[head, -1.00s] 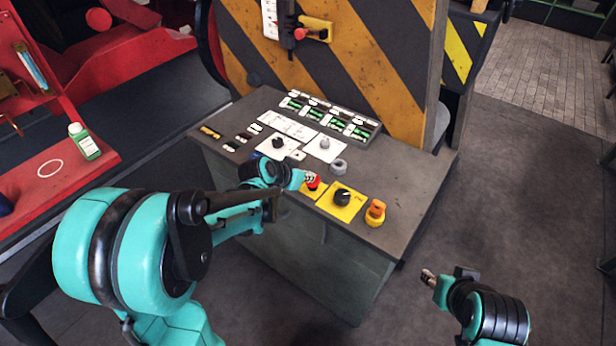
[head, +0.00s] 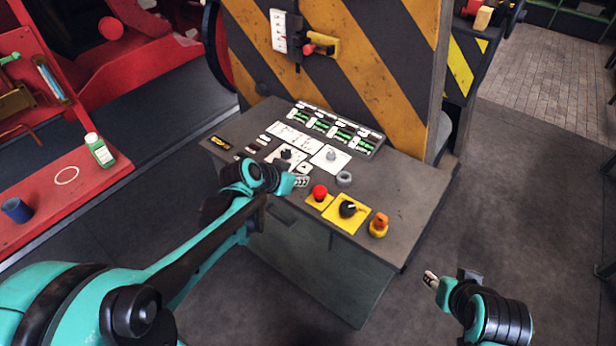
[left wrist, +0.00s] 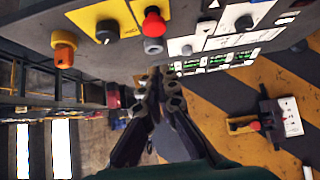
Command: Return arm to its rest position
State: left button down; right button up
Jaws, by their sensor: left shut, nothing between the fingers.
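My left arm reaches in from the left in the head view. Its gripper (head: 301,181) is at the near edge of the control console (head: 395,235), just left of the red push button (head: 319,192). In the left wrist view the left gripper's fingers (left wrist: 160,80) are together with nothing between them. The red button also shows there (left wrist: 154,22), apart from the fingers. My right gripper (head: 430,279) is at the lower right of the head view, over the floor and clear of the console. Its fingers are too small to tell open from shut.
A black rotary knob (head: 348,209) on a yellow plate and an orange knob (head: 379,225) stand on the console's right. A striped panel (head: 390,60) rises behind.

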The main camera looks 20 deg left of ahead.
pick_arm(q)
jog(key=shift+s+a+r, duration=0.1)
jog(key=shift+s+r, duration=0.2)
dwell(0.4)
jog(key=s+d+f+n+y+b, duration=0.1)
jog(key=s+n+b, duration=0.1)
jog(key=s, duration=0.7)
jog(key=s+d+f+n+g+y+b, duration=0.1)
jog(key=s+f+y, duration=0.1)
jog(key=s, duration=0.7)
jog(key=shift+s+d+f+n+g+b, duration=0.15)
jog(key=shift+f+n+g+b, duration=0.15)
jog(key=shift+n+b, duration=0.1)
dwell(0.5)
